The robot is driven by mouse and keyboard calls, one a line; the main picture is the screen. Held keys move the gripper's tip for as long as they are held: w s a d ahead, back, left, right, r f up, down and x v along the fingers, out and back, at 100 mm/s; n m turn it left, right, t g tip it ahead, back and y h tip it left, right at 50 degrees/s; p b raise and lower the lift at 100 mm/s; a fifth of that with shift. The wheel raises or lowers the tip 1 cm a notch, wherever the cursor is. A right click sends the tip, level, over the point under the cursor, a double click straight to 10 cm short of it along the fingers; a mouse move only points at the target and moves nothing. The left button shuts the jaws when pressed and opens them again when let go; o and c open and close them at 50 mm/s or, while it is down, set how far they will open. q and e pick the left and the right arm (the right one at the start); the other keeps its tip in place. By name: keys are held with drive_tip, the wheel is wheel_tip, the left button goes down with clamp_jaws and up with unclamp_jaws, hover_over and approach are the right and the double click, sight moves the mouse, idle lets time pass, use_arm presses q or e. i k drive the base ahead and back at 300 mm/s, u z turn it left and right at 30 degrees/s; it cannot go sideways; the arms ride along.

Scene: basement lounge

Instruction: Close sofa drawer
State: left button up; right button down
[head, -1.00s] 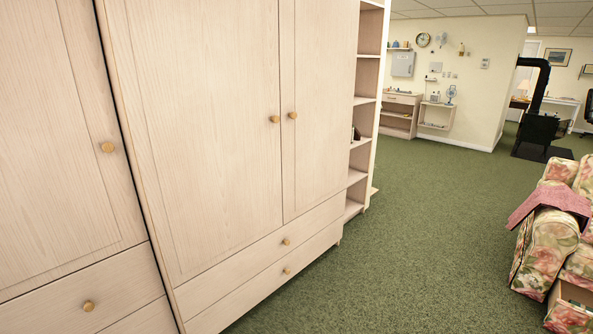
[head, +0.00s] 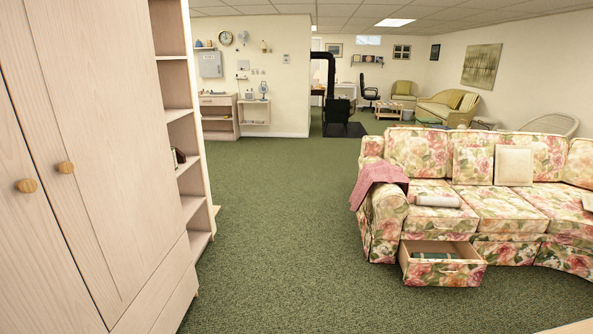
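The floral sofa (head: 490,190) stands at the right in the head view. Its drawer (head: 442,274) is pulled out at the base of the front, near the left end, with a floral front panel. Inside it lies something dark green (head: 435,256), perhaps a book. Neither of my grippers shows in the view.
A tall wooden wardrobe (head: 110,150) and open shelves (head: 181,125) line the left side. Green carpet (head: 290,230) is clear between them and the sofa. A pink blanket (head: 380,178) hangs over the sofa arm. A wooden edge (head: 572,327) shows at the bottom right.

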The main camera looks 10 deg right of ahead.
sight(469, 268)
drive_tip(key=z, duration=0.7)
drive_tip(key=i, duration=2.1)
drive_tip(key=z, duration=0.4)
drive_tip(key=i, duration=1.15)
drive_tip(key=z, duration=0.1)
